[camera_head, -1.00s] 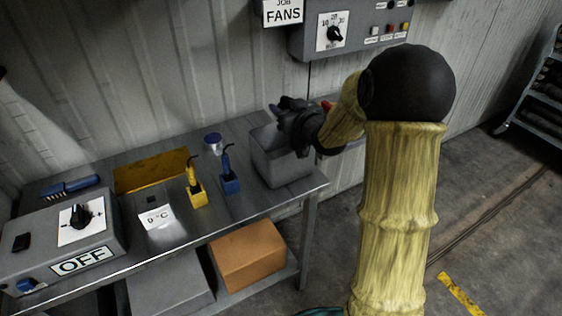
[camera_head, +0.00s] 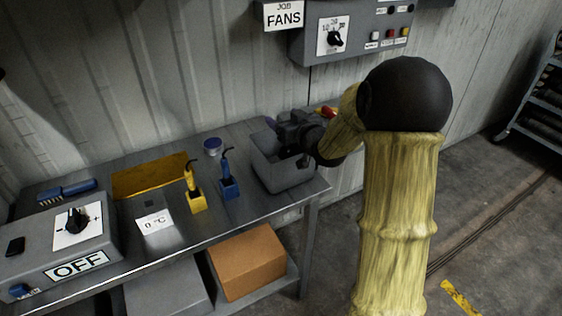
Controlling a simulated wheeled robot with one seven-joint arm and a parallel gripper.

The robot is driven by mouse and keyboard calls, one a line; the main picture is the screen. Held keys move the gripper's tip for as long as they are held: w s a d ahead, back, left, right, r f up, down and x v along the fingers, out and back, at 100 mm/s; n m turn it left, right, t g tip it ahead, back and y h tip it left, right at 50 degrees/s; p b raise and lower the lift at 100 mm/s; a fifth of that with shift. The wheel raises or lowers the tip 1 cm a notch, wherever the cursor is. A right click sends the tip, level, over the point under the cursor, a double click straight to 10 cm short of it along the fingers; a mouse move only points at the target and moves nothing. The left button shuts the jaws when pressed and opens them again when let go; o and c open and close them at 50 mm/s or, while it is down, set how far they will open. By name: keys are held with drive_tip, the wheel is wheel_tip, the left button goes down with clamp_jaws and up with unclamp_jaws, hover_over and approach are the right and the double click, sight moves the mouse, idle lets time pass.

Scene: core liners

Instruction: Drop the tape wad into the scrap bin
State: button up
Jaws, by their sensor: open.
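The scrap bin is a grey open-topped box (camera_head: 285,177) at the right end of the metal bench. My gripper (camera_head: 281,134) is open over the bin's mouth, near its rim. My dark wrist and yellow-sleeved arm come in from the right and cover part of the bin's opening. I cannot see the tape wad; the inside of the bin is mostly hidden by my gripper.
On the metal bench (camera_head: 255,213) stand a blue holder (camera_head: 229,188) and a yellow holder (camera_head: 196,202) with tools, a small blue-rimmed tub (camera_head: 212,146), a yellow tray (camera_head: 150,175), a blue brush (camera_head: 67,191) and a control box (camera_head: 60,245). A wall panel (camera_head: 350,32) hangs above.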

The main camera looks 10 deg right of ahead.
drive_tip(key=v, duration=1.7)
drive_tip(key=shift+s, duration=0.2)
drive_tip(key=shift+f, duration=0.1)
drive_tip(key=s+f+m+g+h, duration=0.3)
drive_tip(key=f+g+h, duration=0.25)
drive_tip(key=f, duration=0.35)
drive_tip(key=s+a+f+g, duration=0.2)
drive_tip(key=s+g, duration=0.2)
drive_tip(key=s, duration=0.2)
drive_tip(key=s+a+f+g, duration=0.3)
drive_tip(key=s, duration=0.3)
wheel_tip(320, 180, up, 18)
drive_tip(key=p, duration=1.7)
drive_tip(key=shift+d+f+m+p, duration=0.15)
drive_tip(key=shift+f+m+p, duration=0.1)
drive_tip(key=shift+m+p, duration=0.1)
drive_tip(key=shift+w+f+y, duration=0.1)
drive_tip(key=shift+y, duration=0.15)
